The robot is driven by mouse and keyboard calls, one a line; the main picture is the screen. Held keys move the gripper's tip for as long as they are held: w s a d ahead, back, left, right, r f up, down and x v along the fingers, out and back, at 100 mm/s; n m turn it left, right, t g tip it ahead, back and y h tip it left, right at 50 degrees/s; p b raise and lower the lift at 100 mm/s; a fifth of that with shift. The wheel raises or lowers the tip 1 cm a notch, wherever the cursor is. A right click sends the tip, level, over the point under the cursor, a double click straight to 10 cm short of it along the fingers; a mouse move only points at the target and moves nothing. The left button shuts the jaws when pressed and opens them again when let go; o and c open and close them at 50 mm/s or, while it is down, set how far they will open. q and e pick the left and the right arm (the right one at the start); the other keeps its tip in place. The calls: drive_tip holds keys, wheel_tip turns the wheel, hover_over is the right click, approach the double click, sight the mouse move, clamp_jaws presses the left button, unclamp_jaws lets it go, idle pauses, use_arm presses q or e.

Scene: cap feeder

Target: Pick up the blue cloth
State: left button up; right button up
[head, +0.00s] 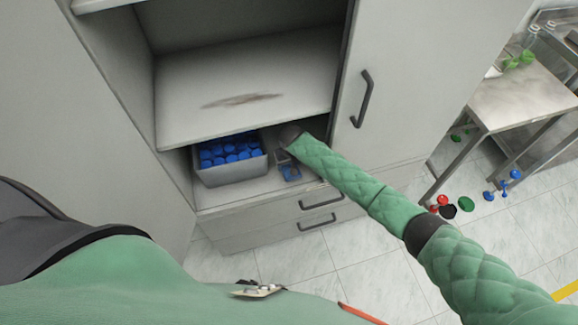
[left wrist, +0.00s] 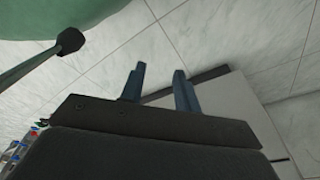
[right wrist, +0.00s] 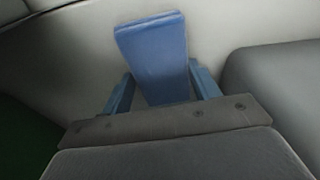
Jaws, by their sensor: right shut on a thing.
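The blue cloth (right wrist: 155,45) is a folded, flat blue piece standing up between the fingers of my right gripper (right wrist: 160,80) in the right wrist view. The right gripper is shut on it. In the head view my right gripper (head: 288,164) is inside the cabinet's lower compartment, to the right of the grey bin, and a small blue patch of the cloth (head: 291,174) shows at its fingers. My left gripper (left wrist: 158,80) is open and empty above the floor in the left wrist view. It is not seen in the head view.
The grey bin (head: 230,176) with several blue caps stands left of my right gripper. A shelf (head: 245,88) lies above it, and the cabinet door (head: 405,75) is at the right. A side table (head: 520,95) and several fallen caps are farther right.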

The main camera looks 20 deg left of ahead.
sight(289, 165)
use_arm(q)
drive_tip(key=shift+f, duration=0.1)
use_arm(e)
drive_tip(key=shift+r, duration=0.1)
